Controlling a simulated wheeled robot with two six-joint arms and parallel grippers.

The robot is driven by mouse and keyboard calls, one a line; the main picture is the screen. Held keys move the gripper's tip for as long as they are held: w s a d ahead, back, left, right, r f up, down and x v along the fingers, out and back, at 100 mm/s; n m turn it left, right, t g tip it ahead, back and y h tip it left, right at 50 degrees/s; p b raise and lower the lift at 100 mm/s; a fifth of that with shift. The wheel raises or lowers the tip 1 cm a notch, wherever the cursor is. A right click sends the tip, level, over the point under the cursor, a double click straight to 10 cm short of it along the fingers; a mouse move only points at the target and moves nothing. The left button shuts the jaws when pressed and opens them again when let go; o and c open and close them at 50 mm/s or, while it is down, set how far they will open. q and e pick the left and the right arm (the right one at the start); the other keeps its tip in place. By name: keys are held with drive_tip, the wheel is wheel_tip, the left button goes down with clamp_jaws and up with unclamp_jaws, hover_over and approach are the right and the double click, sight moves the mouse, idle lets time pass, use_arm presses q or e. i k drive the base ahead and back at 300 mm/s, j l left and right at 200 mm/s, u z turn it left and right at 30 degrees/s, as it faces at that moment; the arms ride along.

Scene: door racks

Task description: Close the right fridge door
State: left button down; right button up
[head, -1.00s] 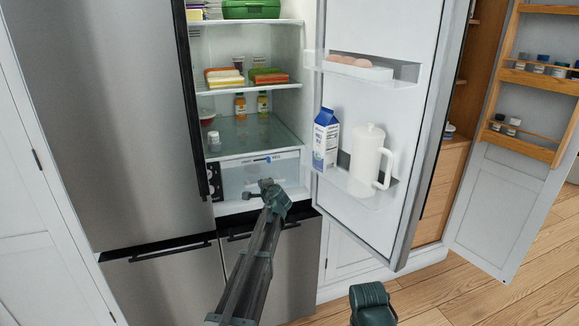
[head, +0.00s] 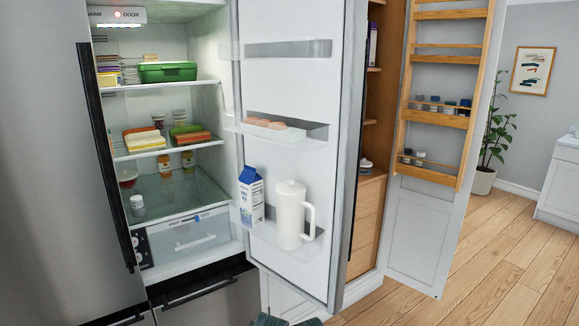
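The right fridge door (head: 285,90) stands wide open in the head view, its white inner side facing me. Its grey free edge (head: 350,165) is on the right. Its shelves hold a milk carton (head: 250,198), a white jug (head: 290,215) and eggs (head: 265,124). The lit fridge compartment (head: 205,125) is open to the left of the door. Neither gripper shows; only a small dark part of my own arm is at the bottom edge. No contact between a gripper and the door can be seen.
The left fridge door (head: 40,160) is shut. Right of the fridge, a wooden pantry cabinet (head: 368,215) has its door (head: 425,235) open, with spice racks. A potted plant (head: 485,178) stands farther back. The wooden floor (head: 490,275) at the right is clear.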

sight(299, 64)
drive_tip(key=u, duration=0.5)
drive_tip(key=l+u, duration=0.35)
drive_tip(key=i+l+u, duration=0.1)
drive_tip(key=l+u, duration=0.7)
drive_tip(key=l, duration=0.35)
drive_tip(key=k+l+u, duration=0.15)
drive_tip(key=l, duration=0.3)
drive_tip(key=k+l+u, duration=0.1)
drive_tip(key=l, duration=0.3)
drive_tip(key=k+l+u, duration=0.1)
drive_tip(key=l, duration=0.35)
drive_tip(key=k+l+u, duration=0.15)
drive_tip(key=l, duration=0.25)
drive_tip(key=k+l, duration=0.1)
drive_tip(key=l, duration=0.2)
drive_tip(key=k+l, duration=0.15)
drive_tip(key=l, duration=0.15)
drive_tip(key=k+l, duration=0.1)
drive_tip(key=l, duration=0.2)
drive_tip(key=k+l, duration=0.1)
drive_tip(key=l, duration=0.25)
